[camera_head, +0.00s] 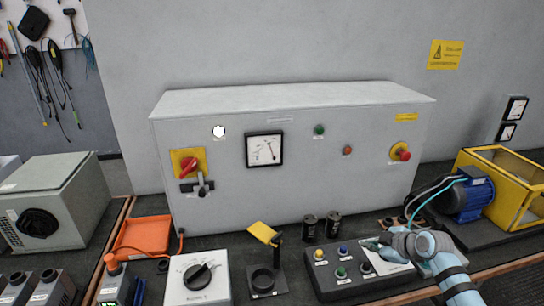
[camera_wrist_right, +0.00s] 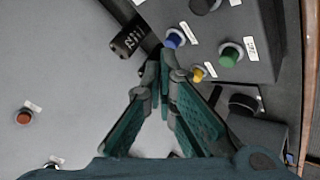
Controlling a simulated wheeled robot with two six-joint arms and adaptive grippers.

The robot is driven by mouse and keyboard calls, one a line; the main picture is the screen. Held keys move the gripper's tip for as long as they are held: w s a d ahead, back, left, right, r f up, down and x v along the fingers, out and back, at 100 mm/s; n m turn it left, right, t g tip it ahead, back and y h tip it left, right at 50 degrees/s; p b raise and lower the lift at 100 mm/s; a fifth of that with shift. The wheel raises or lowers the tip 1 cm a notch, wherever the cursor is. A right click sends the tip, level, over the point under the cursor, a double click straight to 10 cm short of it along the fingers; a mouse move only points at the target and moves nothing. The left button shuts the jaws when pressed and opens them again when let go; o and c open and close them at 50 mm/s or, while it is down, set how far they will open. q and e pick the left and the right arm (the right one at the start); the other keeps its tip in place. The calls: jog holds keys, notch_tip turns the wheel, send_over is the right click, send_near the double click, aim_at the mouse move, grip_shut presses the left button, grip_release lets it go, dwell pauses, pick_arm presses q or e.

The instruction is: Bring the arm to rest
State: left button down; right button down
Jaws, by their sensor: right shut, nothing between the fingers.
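My right gripper (camera_head: 374,244) comes in from the lower right in the head view. It is just above the right part of a dark push-button box (camera_head: 330,288). In the right wrist view its teal fingers (camera_wrist_right: 161,68) meet at the tips, with nothing between them. The blue button (camera_wrist_right: 174,40), green button (camera_wrist_right: 230,55) and yellow button (camera_wrist_right: 198,74) show around and beyond the tips. I cannot tell whether the fingers touch the box. My left gripper is not in view.
A grey cabinet (camera_head: 290,185) with a dial meter (camera_head: 264,150) and red handle (camera_head: 188,164) stands behind. Two black cylinders (camera_head: 321,228) stand close to the left of the gripper. A blue motor (camera_head: 470,195) in a yellow frame is at right. A black rotary knob (camera_head: 198,276) is at front left.

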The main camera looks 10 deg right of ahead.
jog(key=s+a+f+g, duration=0.1)
jog(key=s+a+f, duration=0.3)
jog(key=s+a+f+g, duration=0.1)
jog(key=s+a+f, duration=0.3)
jog(key=shift+s+a+m, duration=0.2)
jog(key=shift+a+m, duration=0.15)
jog(key=shift+m, duration=0.05)
jog(key=s+a+m+g+h, duration=0.15)
jog(key=s+a+m, duration=0.3)
jog(key=s, duration=0.85)
jog(key=s+a+m+g+h, duration=0.15)
jog(key=s+a+m, duration=0.3)
jog(key=s, duration=0.85)
notch_tip(320, 180, down, 20)
jog(key=s+d+g, duration=0.2)
jog(key=d, duration=0.1)
jog(key=s+f, duration=1.2)
jog(key=s, duration=0.1)
jog(key=shift+s+m+g+y, duration=0.25)
jog(key=shift+m+g+y, duration=0.05)
jog(key=shift+m+g, duration=0.1)
